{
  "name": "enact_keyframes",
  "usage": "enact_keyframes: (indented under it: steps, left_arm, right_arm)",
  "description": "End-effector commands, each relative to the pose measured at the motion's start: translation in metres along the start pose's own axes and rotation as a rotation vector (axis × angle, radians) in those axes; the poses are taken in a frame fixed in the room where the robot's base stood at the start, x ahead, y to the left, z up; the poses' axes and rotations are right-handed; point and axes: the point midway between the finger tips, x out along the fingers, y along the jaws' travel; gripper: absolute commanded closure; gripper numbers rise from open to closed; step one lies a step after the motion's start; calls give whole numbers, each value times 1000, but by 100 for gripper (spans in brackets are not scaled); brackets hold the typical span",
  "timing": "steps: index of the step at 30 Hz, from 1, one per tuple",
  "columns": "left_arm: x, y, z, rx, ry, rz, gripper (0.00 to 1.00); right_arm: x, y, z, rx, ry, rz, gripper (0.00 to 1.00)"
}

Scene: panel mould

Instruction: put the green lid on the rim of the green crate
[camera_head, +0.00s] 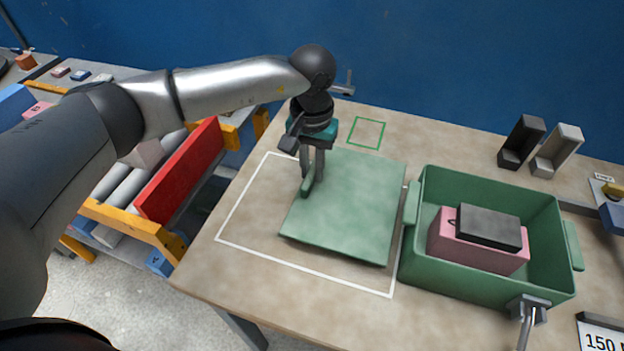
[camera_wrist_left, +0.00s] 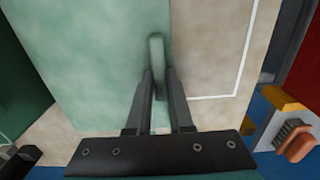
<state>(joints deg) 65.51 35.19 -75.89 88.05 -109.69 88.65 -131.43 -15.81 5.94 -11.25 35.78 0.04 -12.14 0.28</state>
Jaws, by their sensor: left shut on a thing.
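The green lid (camera_head: 350,210) is a flat square panel over the white outline on the table, with a raised grip along its left edge. It sits slightly turned against the outline; I cannot tell whether it is lifted. My left gripper (camera_head: 312,185) is shut on this grip, which also shows between the fingers in the left wrist view (camera_wrist_left: 157,60). The green crate (camera_head: 485,290) stands open just right of the lid. Inside it are a pink block (camera_head: 465,250) and a dark grey block (camera_head: 488,228) on top. My right gripper is not in view.
A grey metal fitting (camera_head: 528,310) is at the crate's front right corner. Dark and light grey bookend-like blocks (camera_head: 540,145) stand behind it. A small green square outline (camera_head: 367,133) lies behind the lid. An orange-framed rack with a red panel (camera_head: 180,170) stands left of the table.

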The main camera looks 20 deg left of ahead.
Motion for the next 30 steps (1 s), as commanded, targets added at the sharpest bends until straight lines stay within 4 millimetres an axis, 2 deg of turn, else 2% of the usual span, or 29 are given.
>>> enact_keyframes:
  steps: [4, 10, 22, 23, 30]
  left_arm:
    - [9, 0, -1, 0, -2, 2, 100]
    - [35, 0, 0, -2, -3, 1, 100]
    - [38, 0, -1, -1, 0, 1, 100]
    - [38, -1, 0, -2, -1, 0, 78]
    - [38, -1, 0, -2, -1, 0, 51]
  right_arm:
    - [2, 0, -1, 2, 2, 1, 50]
    - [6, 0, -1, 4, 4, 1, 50]
    - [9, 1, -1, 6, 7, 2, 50]
    - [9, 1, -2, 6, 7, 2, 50]
    - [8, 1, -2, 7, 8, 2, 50]
